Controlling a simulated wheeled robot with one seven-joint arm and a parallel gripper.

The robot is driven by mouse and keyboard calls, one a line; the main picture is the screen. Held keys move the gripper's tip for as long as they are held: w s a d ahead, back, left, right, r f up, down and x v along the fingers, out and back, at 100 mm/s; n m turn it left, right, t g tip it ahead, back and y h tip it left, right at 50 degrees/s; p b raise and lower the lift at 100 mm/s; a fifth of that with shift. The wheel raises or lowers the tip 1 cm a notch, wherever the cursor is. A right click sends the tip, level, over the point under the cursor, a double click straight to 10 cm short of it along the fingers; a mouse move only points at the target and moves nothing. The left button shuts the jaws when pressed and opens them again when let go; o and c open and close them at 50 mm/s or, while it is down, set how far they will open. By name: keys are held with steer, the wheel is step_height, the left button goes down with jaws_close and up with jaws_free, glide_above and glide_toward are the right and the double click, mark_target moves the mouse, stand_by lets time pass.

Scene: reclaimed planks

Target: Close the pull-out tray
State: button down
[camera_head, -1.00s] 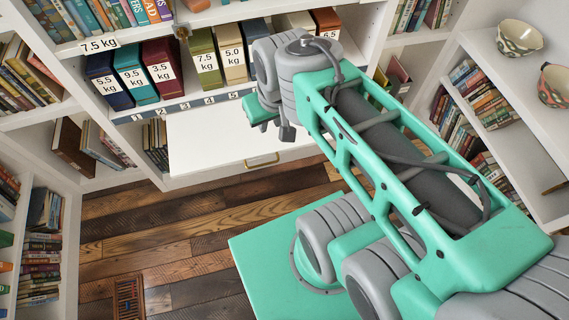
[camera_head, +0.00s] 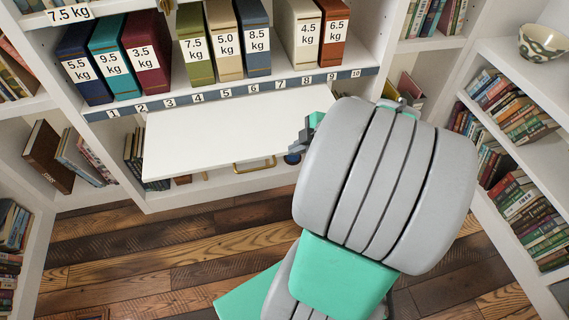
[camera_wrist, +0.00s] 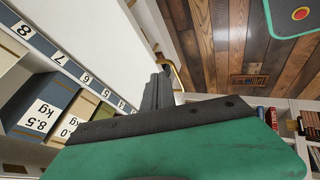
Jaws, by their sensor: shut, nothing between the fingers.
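The pull-out tray (camera_head: 225,135) is a flat white board sticking out of the white shelving, below a numbered strip. A brass handle (camera_head: 254,167) is on its front. In the wrist view the tray (camera_wrist: 95,25) runs along the upper left, with the handle (camera_wrist: 181,74) just past my fingertips. My gripper (camera_wrist: 158,92) is shut and empty, its dark fingers close to the tray's front edge. I cannot tell whether they touch it. In the head view my arm hides most of the gripper and the tray's right front corner.
Labelled binders (camera_head: 227,42) stand in a row on the shelf above the strip (camera_head: 230,92). Books fill the shelves at both sides, and a bowl (camera_head: 541,42) stands at the upper right. The plank floor (camera_head: 150,250) in front is clear.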

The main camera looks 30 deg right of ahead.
steer(key=b+x, duration=0.1)
steer(key=x, duration=0.8)
steer(key=shift+b, duration=0.35)
steer(key=shift+w+a, duration=0.1)
steer(key=shift+a, duration=0.05)
